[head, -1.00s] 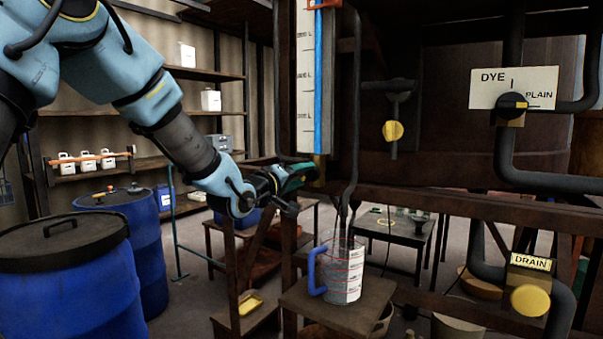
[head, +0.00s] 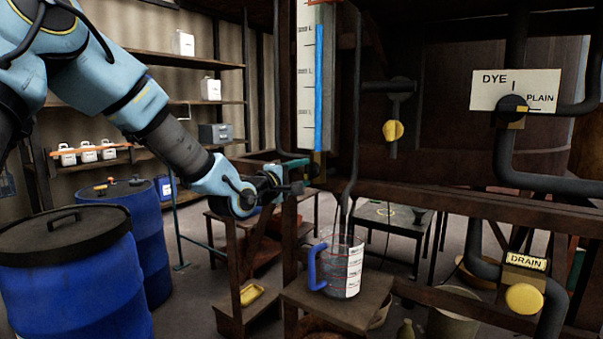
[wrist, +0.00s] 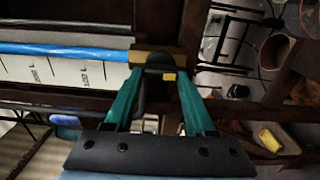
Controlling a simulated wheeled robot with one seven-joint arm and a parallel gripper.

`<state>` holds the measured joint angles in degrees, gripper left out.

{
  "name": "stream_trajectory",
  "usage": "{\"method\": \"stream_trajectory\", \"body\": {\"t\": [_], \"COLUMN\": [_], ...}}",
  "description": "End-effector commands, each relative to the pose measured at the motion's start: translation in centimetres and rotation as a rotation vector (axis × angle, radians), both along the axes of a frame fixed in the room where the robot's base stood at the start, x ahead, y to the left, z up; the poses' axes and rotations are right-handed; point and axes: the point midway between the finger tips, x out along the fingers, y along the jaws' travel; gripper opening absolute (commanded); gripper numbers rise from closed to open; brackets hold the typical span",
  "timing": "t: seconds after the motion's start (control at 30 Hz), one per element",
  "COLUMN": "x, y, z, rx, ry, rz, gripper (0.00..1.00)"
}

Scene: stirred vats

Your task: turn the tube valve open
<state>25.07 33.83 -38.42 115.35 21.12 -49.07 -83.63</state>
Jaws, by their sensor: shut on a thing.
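The tube (head: 308,85) is an upright gauge with a white scale and a blue column. It lies sideways at the left of the wrist view (wrist: 60,66). A brass block sits at its lower end. The tube valve (wrist: 160,62) is a black knob with a yellow mark on that block. My gripper (wrist: 162,76) has its two teal fingers on either side of the knob and is shut on it. In the head view my gripper (head: 300,164) is at the foot of the tube, and the knob is hard to make out there.
A clear jug (head: 343,268) with a blue handle stands on a small wooden stand (head: 320,304), under a thin pipe. A DYE/PLAIN valve (head: 513,107) and a yellow DRAIN knob (head: 524,298) are at the right. Blue drums (head: 75,275) stand at the left.

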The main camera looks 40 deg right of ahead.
Motion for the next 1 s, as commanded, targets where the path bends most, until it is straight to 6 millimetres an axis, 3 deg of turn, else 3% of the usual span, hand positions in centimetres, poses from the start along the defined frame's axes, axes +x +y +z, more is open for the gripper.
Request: {"method": "stream_trajectory", "body": {"t": [0.4,0.43,0.7,1.0], "x": [0.03,0.03,0.02,-0.06], "y": [0.03,0.03,0.01,0.44], "z": [-0.08,-0.08,-0.05,-0.06], "rx": [-0.001,-0.001,-0.001,-0.002], "ry": [0.009,0.009,0.007,0.006], "rz": [0.001,0.001,0.001,0.001], "gripper": [0.0,0.57,0.85,0.85]}}
